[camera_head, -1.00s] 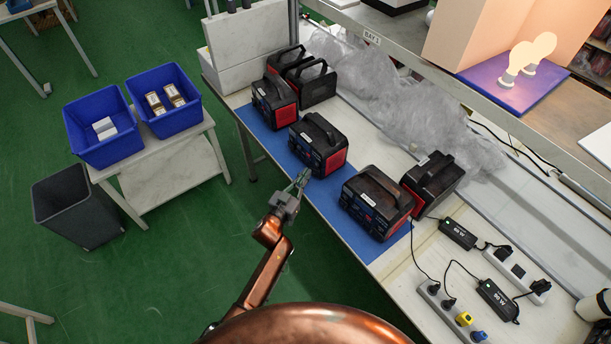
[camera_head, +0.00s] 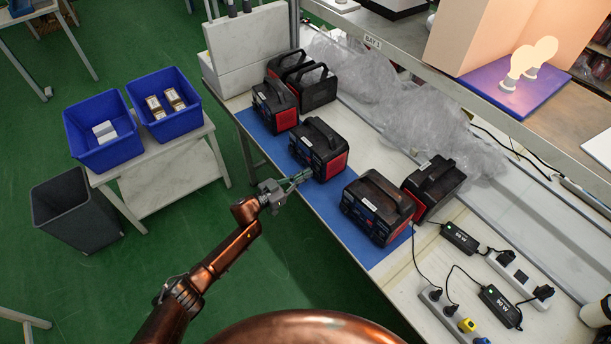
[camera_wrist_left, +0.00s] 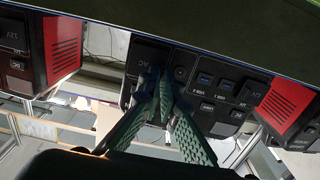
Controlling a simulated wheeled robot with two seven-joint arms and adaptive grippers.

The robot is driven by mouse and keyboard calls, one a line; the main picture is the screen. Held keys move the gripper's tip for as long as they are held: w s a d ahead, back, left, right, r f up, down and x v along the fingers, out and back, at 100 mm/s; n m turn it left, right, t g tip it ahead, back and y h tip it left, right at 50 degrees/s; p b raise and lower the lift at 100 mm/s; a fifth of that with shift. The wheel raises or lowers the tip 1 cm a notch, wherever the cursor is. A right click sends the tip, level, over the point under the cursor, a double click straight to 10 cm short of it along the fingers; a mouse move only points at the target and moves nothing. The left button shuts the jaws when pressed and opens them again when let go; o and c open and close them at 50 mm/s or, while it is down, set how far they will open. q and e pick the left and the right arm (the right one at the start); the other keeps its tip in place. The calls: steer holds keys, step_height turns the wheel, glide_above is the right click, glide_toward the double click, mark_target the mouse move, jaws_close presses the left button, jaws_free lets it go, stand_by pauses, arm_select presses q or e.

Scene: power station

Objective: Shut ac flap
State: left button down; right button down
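The middle black and red power station (camera_head: 320,147) stands on the blue mat, its port face towards my left arm. In the left wrist view its front (camera_wrist_left: 215,70) shows USB ports and a dark panel marked AC, the AC flap (camera_wrist_left: 148,55), left of the ports. My left gripper (camera_head: 301,178) is at this front face, its green fingers together at the tips with nothing visible between them. In the wrist view the fingertips (camera_wrist_left: 160,80) overlap the lower part of the AC area and hide it. I cannot tell how far the flap stands open or whether the tips touch it. My right gripper is out of view.
Several other power stations (camera_head: 378,206) stand close on both sides along the blue mat (camera_head: 345,235). Crumpled plastic wrap (camera_head: 390,105) lies behind, under a shelf (camera_head: 400,62). Chargers (camera_head: 459,237) and cables lie at right.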

arm_select(q)
steer(key=shift+w, duration=0.1)
steer(key=c, duration=2.2)
jaws_free()
steer(key=v, duration=1.2)
